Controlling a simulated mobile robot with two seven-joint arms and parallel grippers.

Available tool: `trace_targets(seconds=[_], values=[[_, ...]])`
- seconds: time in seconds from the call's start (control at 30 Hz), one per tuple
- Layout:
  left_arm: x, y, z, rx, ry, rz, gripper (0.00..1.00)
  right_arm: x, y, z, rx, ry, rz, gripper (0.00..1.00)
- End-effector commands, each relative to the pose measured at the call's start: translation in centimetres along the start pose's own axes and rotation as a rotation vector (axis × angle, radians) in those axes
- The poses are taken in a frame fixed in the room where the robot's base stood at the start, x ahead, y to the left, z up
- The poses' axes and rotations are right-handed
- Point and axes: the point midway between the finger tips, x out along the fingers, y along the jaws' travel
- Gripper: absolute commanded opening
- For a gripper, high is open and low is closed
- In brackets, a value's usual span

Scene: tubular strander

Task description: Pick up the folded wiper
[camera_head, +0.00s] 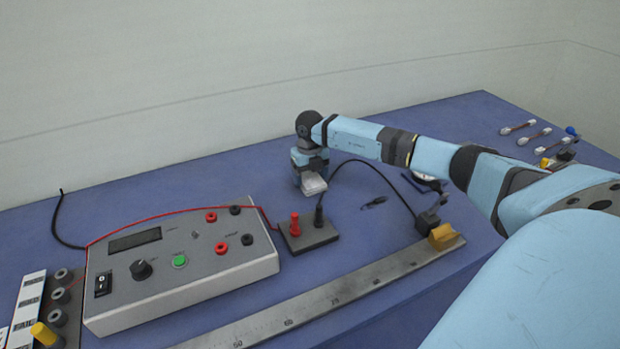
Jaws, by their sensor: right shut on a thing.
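The folded wiper (313,184) is a small whitish pad at the tip of my right gripper (312,175). The gripper points down over the blue bench, behind the small dark terminal block, and is shut on the wiper. The fingers are small in the picture and mostly hidden by the gripper body. I cannot tell whether the wiper touches the bench top or is just above it. My left gripper is not in view.
A grey meter box (180,262) stands at the left. A terminal block (308,236) with red and black posts sits near the gripper. A long steel ruler (340,295) lies along the front. A black cable (385,180) arches beside the gripper. Several small connectors lie far right.

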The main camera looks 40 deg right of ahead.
Motion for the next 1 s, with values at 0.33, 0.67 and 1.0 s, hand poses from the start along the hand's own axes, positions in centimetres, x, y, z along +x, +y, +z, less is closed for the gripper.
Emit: trace_targets(seconds=[0.33, 0.67, 1.0], values=[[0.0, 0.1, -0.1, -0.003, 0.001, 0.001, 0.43, -3.4, -0.1, 0.1, 0.001, -0.004, -0.001, 0.5], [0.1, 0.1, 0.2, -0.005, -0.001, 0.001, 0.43, -11.6, 0.0, 0.1, 0.0, -0.005, 0.001, 0.5], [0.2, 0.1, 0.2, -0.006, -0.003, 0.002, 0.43, -18.1, 0.0, 0.0, 0.0, -0.002, 0.0, 0.5]])
